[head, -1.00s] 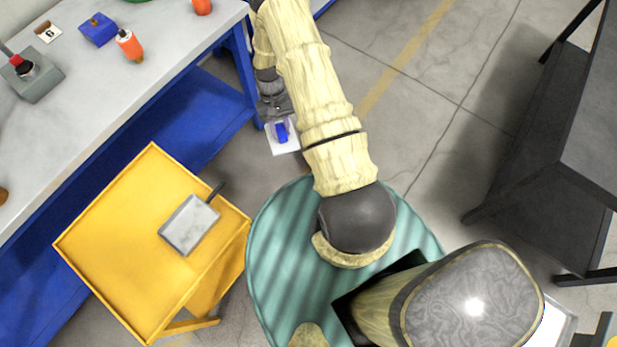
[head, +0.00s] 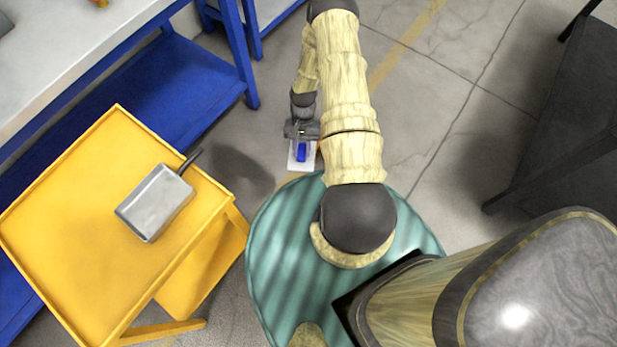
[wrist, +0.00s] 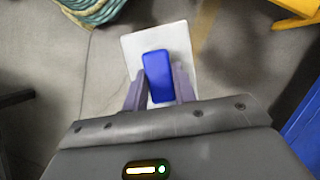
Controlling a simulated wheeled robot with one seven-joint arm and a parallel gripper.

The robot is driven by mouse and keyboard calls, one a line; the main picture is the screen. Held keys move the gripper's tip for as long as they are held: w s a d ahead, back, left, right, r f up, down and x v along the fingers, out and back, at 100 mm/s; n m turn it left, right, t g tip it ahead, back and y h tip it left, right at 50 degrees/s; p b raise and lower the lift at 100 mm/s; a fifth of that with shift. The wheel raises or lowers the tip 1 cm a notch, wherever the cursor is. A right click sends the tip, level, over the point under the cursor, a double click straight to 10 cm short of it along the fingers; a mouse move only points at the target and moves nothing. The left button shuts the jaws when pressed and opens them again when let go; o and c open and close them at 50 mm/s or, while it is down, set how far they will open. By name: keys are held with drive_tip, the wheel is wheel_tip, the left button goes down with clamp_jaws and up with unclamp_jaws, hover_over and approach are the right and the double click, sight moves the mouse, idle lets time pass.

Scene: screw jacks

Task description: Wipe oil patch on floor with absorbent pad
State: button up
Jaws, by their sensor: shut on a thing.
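The absorbent pad (head: 296,165) is a white sheet with a blue block-shaped grip on top, in the head view beyond my green round base. It shows larger in the wrist view (wrist: 181,42). My gripper (wrist: 158,90) has its two fingers on either side of the blue grip (wrist: 157,76) and is shut on it. I cannot tell whether the pad touches the floor. A dark patch (head: 243,172) on the grey floor lies just left of the pad in the head view. It looks like the oil patch, though shadow may be part of it.
A yellow cart (head: 75,215) with a metal dustpan-like tray (head: 156,203) stands close on the left. A blue workbench (head: 190,85) is behind it. A dark table (head: 560,120) stands on the right. Cracked floor (head: 440,110) between is clear.

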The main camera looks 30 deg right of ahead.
drive_tip(key=s+f+m+t+b, duration=0.1)
drive_tip(key=s+f+m+b, duration=0.2)
drive_tip(key=f+b, duration=0.9)
drive_tip(key=s+f+m+y+b, duration=0.1)
drive_tip(key=s+f+m+b, duration=0.2)
drive_tip(key=f+b, duration=1)
wheel_tip(320, 180, down, 10)
drive_tip(key=shift+a+r+t+y, duration=0.1)
drive_tip(key=shift+a+t+y, duration=0.2)
drive_tip(key=shift+a+t, duration=0.15)
